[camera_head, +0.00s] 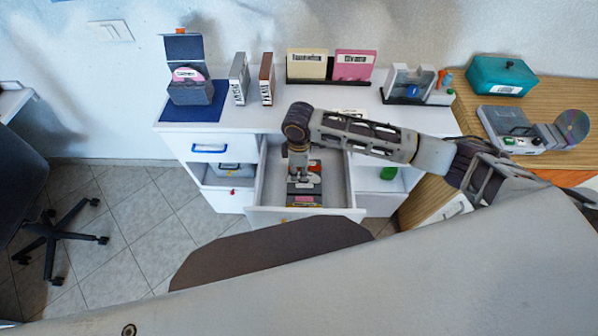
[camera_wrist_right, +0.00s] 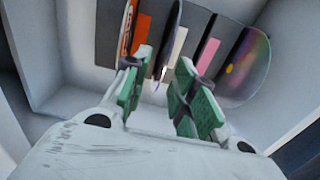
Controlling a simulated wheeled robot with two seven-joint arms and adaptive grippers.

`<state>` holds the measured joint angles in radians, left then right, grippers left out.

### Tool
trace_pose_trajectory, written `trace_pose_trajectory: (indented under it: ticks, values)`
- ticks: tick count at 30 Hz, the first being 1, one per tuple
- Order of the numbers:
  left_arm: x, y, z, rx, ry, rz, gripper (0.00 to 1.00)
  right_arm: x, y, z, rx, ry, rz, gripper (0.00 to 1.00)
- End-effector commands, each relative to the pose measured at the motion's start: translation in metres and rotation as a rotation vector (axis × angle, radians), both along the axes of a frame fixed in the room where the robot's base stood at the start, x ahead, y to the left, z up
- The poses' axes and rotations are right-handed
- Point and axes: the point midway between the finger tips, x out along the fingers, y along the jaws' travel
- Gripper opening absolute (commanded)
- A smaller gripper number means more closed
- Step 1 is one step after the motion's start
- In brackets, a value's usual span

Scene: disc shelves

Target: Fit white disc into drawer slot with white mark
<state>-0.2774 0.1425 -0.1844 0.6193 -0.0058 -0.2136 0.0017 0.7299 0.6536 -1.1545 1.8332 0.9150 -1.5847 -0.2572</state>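The open drawer (camera_head: 339,185) is pulled out from the white cabinet. My right gripper (camera_head: 301,180) points down into it. In the right wrist view, my right gripper (camera_wrist_right: 165,62) has its green-padded fingers apart, with a visible gap between the tips. A dark-looking disc (camera_wrist_right: 156,30) stands on edge just beyond the tips; I cannot tell whether they touch it. A white mark (camera_wrist_right: 178,46) is right of this disc, and a pink mark (camera_wrist_right: 208,56) is farther right. I cannot tell for sure which disc is the white one. My left gripper is out of view.
A red-orange labelled disc (camera_wrist_right: 128,28) stands left of the fingers, a rainbow-sheened disc (camera_wrist_right: 246,68) right. Drawer walls (camera_wrist_right: 72,45) are close around. On the cabinet top are a blue box with a pink disc (camera_head: 188,78), upright cases (camera_head: 266,80) and a disc stand (camera_head: 408,85).

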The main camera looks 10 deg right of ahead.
Motion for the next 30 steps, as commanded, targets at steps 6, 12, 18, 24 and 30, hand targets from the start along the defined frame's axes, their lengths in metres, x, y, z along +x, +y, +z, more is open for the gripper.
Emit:
trace_pose_trajectory:
  ticks: [6, 12, 18, 24, 30]
  values:
    - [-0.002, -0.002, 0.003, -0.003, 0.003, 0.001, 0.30, 0.000, 0.000, 0.031, 0.002, -0.002, 0.000, 0.27]
    - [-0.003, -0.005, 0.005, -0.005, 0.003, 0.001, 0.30, 0.001, 0.001, 0.062, 0.002, -0.003, 0.001, 0.27]
    - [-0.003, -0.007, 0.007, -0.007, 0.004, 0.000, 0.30, 0.000, 0.001, 0.088, 0.002, -0.002, 0.001, 0.27]
    - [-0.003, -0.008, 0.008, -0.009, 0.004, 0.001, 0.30, 0.000, 0.000, 0.102, 0.001, 0.001, -0.001, 0.27]
    - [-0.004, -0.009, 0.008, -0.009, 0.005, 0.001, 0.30, 0.000, 0.001, 0.105, 0.001, 0.001, 0.000, 0.27]
